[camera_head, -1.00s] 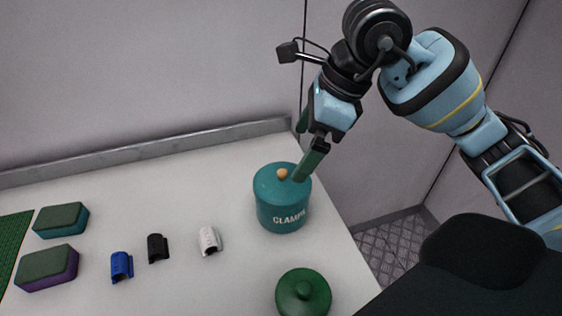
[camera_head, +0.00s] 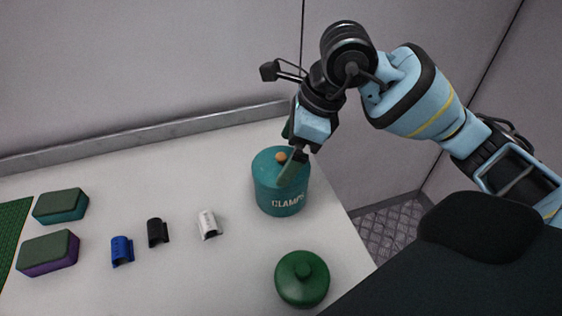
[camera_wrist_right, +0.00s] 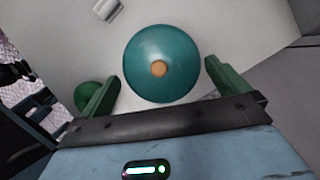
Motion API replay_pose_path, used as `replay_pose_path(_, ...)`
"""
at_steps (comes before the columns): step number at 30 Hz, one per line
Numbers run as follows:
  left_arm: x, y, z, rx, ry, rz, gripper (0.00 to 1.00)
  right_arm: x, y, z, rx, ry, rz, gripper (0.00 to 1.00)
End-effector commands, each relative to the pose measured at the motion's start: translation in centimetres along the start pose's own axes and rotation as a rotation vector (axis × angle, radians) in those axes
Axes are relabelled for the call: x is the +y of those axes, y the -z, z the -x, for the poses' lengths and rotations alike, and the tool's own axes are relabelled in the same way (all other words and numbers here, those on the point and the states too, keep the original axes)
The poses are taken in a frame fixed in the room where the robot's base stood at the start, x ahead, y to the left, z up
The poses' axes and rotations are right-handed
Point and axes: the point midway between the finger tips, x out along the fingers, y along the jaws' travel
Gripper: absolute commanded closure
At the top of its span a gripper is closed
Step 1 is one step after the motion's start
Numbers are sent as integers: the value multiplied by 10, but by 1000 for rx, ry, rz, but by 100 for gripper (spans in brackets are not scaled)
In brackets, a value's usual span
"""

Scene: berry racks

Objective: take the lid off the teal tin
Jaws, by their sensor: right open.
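The teal tin (camera_head: 283,203) stands upright on the white table, marked "CLAMPS". Its teal lid (camera_head: 268,165) with an orange knob (camera_head: 281,157) is on it. In the right wrist view the lid (camera_wrist_right: 140,62) and its knob (camera_wrist_right: 159,69) show from above, just beyond the fingers. My right gripper (camera_head: 290,152) is over the tin, and one finger partly hides the lid. In the right wrist view my right gripper (camera_wrist_right: 161,80) is open, its green fingers apart on either side of the lid's near edge, holding nothing. My left gripper is not in view.
A green lidded container (camera_head: 302,280) stands in front of the tin near the table's right edge. White (camera_head: 208,225), black (camera_head: 157,233) and blue (camera_head: 121,251) clips lie to the left. Two sponge-like blocks (camera_head: 60,206) (camera_head: 48,253) lie farther left, by a green mat (camera_head: 12,235).

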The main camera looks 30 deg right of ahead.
Motion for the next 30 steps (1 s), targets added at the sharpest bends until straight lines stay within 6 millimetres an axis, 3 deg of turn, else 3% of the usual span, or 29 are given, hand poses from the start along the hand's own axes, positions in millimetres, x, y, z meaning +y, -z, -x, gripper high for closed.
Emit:
replay_pose_path(4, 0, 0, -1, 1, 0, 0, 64, 0, 0, -13, -2, -1, 1, 0)
replay_pose_path(11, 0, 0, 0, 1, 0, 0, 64, 0, 0, -14, -1, 1, 1, 0)
replay_pose_path(24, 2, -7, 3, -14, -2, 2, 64, 0, 1, -15, 2, -2, 1, 55)
replay_pose_path(30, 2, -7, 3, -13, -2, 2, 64, 1, 2, -17, 8, -6, 0, 61)
